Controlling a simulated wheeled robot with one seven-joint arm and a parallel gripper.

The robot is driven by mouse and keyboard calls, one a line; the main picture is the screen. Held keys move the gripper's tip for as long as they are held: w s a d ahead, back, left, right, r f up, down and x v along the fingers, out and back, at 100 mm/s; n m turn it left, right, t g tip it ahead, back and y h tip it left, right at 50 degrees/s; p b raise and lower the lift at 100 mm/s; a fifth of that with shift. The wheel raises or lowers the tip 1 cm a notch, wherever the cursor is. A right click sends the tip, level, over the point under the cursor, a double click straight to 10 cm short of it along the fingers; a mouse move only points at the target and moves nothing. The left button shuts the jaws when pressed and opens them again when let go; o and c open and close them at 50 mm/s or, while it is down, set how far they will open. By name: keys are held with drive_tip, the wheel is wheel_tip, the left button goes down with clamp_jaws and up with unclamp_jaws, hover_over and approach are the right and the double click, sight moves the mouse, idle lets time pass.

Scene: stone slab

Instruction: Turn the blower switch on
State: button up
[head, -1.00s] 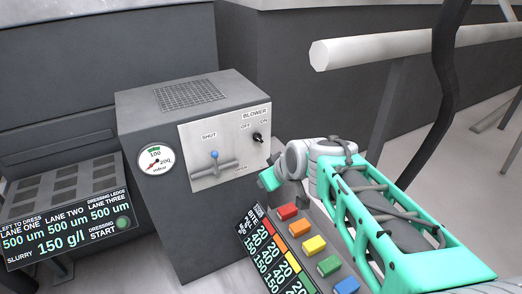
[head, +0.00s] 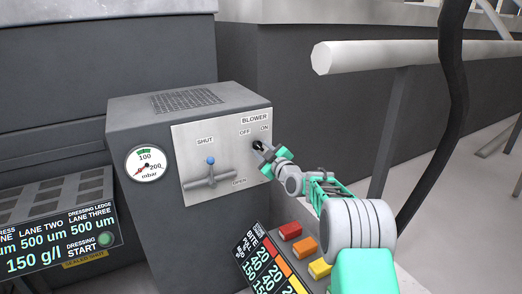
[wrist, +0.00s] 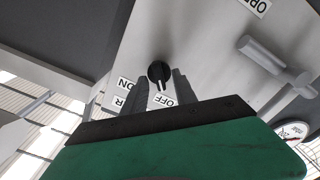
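The blower switch (head: 258,147) is a small black rotary knob on the light panel of a dark grey cabinet, under the BLOWER label with OFF at left and ON at right. In the wrist view the knob (wrist: 158,73) shows a white pointer mark turned towards the OFF label (wrist: 167,100). The ON label (wrist: 128,83) lies to its left there. My gripper (head: 264,151) is at the panel, its fingers around the knob's place. In the wrist view my gripper (wrist: 146,83) is open, with the knob near the right finger; contact cannot be told.
A mbar gauge (head: 147,163) is on the cabinet's left. A console with coloured buttons (head: 305,246) stands below my arm. A pale rail (head: 400,57) and a black hose (head: 452,90) are at the right.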

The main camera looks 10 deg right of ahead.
drive_tip(key=shift+c, duration=0.5)
clamp_jaws()
